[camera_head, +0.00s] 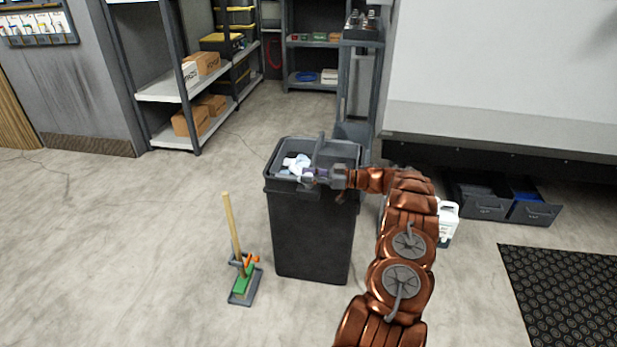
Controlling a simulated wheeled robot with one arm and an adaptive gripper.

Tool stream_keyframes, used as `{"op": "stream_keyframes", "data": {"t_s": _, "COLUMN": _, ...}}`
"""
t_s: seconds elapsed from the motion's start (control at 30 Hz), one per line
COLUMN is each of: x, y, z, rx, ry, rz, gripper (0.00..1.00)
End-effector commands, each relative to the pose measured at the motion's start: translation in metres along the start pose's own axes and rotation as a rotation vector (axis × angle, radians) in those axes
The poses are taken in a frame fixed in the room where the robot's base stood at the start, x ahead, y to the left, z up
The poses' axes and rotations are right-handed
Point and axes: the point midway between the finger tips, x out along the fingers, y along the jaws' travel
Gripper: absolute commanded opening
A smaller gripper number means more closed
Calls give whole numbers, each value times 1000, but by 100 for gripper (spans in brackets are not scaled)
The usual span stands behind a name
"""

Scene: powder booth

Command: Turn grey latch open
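I cannot make out a grey latch for certain in the head view. My gripper (313,172) is small and dark grey, at the end of my copper-coloured arm. It points left over the top of a dark grey bin (312,238). An upright grey piece rises beside the gripper above the bin; I cannot tell whether it belongs to the gripper or to something else. The fingertips are too small to show whether they are open or shut, or whether they touch anything.
Crumpled white waste (296,163) lies in the bin. A brush and dustpan (243,283) stand left of it. A white jug (447,222), drawers (531,208) and a black mat (570,295) are at right.

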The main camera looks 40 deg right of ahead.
Motion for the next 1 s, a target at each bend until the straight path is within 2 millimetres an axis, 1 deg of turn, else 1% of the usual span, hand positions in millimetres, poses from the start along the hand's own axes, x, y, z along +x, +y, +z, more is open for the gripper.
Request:
{"op": "stream_keyframes", "data": {"t_s": 0.03, "x": 0, "y": 0, "z": 0, "rx": 0, "ry": 0, "rz": 1, "gripper": 43}}
{"op": "stream_keyframes", "data": {"t_s": 0.2, "x": 0, "y": 0, "z": 0, "rx": 0, "ry": 0, "rz": -1, "gripper": 60}}
{"op": "stream_keyframes", "data": {"t_s": 0.47, "x": 0, "y": -1, "z": 0, "rx": 0, "ry": 0, "rz": -2, "gripper": 60}}
{"op": "stream_keyframes", "data": {"t_s": 0.57, "x": -2, "y": 0, "z": 0, "rx": 0, "ry": 0, "rz": -2, "gripper": 60}}
{"op": "stream_keyframes", "data": {"t_s": 0.67, "x": -12, "y": 0, "z": 0, "rx": 0, "ry": 0, "rz": -1, "gripper": 60}}
{"op": "stream_keyframes", "data": {"t_s": 0.77, "x": -26, "y": -1, "z": 0, "rx": -1, "ry": 1, "rz": -2, "gripper": 60}}
{"op": "stream_keyframes", "data": {"t_s": 1.0, "x": -73, "y": -1, "z": 1, "rx": -1, "ry": 0, "rz": -2, "gripper": 60}}
